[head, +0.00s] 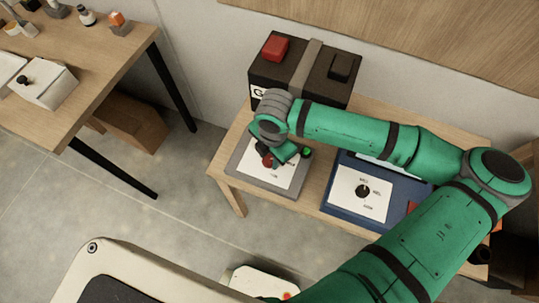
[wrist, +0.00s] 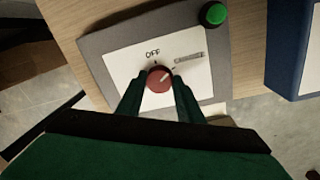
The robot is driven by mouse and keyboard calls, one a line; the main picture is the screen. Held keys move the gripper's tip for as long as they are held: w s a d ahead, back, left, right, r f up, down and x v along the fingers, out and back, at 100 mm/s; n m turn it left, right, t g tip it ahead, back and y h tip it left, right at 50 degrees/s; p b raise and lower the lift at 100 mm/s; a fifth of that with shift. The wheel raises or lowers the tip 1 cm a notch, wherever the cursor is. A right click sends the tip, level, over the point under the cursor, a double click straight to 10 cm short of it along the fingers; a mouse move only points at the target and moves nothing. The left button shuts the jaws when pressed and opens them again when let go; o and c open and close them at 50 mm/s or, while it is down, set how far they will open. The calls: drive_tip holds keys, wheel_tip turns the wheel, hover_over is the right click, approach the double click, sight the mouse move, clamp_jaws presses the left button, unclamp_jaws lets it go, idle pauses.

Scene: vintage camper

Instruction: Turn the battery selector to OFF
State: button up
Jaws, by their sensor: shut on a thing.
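The battery selector is a round red knob (wrist: 160,78) on a white plate (wrist: 120,68) fixed to a grey panel (wrist: 96,44). The plate reads OFF above the knob, slightly left, with another label to the upper right, too small to read. The knob's pale pointer line points up and right, toward that second label. My gripper (wrist: 158,88) is shut on the knob, one green finger on each side. In the head view, the knob (head: 268,161) is partly hidden by my gripper (head: 277,156).
A green button (wrist: 213,14) is at the panel's corner. A blue box (head: 336,198) with a black knob (head: 362,191) stands right of the panel. Behind is a dark battery box (head: 275,73) with red and black terminals. Another table (head: 90,70) is at the left, with floor between.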

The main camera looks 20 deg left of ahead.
sight(272, 158)
drive_tip(key=n, duration=0.6)
drive_tip(key=shift+w, duration=0.2)
drive_tip(key=n, duration=0.5)
drive_tip(key=shift+g, duration=0.4)
drive_tip(key=shift+s+n, duration=0.1)
drive_tip(key=shift+n, duration=0.4)
drive_tip(key=o, duration=1.1)
drive_tip(key=shift+c, duration=0.2)
wheel_tip(272, 158, up, 11)
drive_tip(key=shift+w+d+f, duration=0.15)
drive_tip(key=shift+w+d, duration=0.05)
drive_tip(key=shift+w, duration=0.05)
